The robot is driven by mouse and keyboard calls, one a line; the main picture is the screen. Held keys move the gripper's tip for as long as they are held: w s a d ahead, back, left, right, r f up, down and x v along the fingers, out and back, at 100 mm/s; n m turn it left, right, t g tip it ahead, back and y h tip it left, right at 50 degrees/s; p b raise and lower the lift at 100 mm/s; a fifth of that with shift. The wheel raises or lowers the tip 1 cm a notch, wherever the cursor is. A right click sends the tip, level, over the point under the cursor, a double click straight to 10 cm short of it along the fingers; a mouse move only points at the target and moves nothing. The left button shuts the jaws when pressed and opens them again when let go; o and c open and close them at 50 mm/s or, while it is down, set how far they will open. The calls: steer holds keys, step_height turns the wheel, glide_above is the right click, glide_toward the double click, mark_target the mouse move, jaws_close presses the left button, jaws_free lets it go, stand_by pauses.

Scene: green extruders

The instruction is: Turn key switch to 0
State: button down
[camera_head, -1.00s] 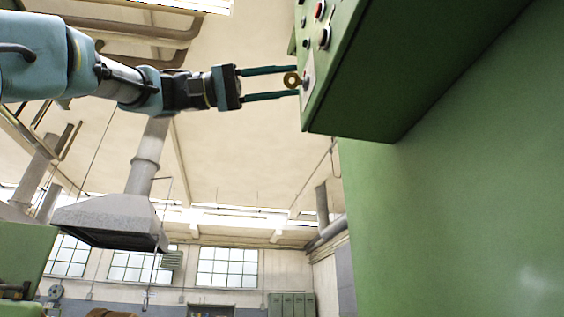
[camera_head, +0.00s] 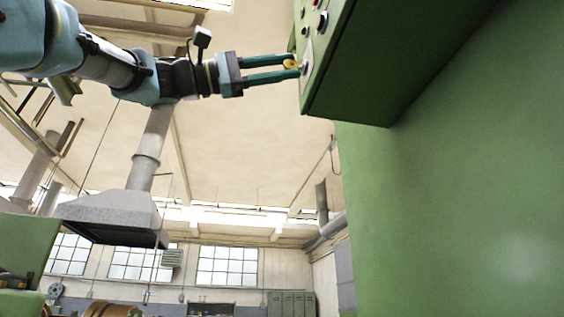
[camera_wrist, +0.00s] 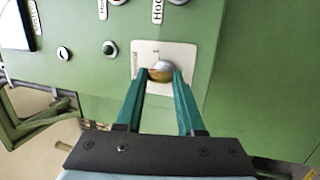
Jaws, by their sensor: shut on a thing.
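The key switch is on the front of a green control box (camera_head: 365,60), on a pale square plate (camera_wrist: 181,55). Its brass key (camera_head: 290,64) also shows in the wrist view (camera_wrist: 160,75), in front of a round silver lock (camera_wrist: 164,66). My gripper (camera_head: 292,68) reaches in from the left, and its two green fingers are closed on the key from either side. In the wrist view the fingertips (camera_wrist: 161,76) partly cover the key and the lock.
Other controls sit close by on the panel: a dark green button (camera_wrist: 109,48), a small switch (camera_wrist: 64,53) and a black knob (camera_head: 321,21). A large green machine wall (camera_head: 450,200) fills the right. Open air lies below my arm, with a grey hood (camera_head: 115,212) beyond.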

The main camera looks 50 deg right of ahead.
steer(key=shift+n, duration=0.4)
steer(key=c, duration=0.5)
jaws_free()
steer(key=b+v, duration=0.3)
steer(key=v, duration=0.8)
steer(key=shift+s+b, duration=0.1)
steer(key=shift+b, duration=0.2)
steer(key=shift+f, duration=0.1)
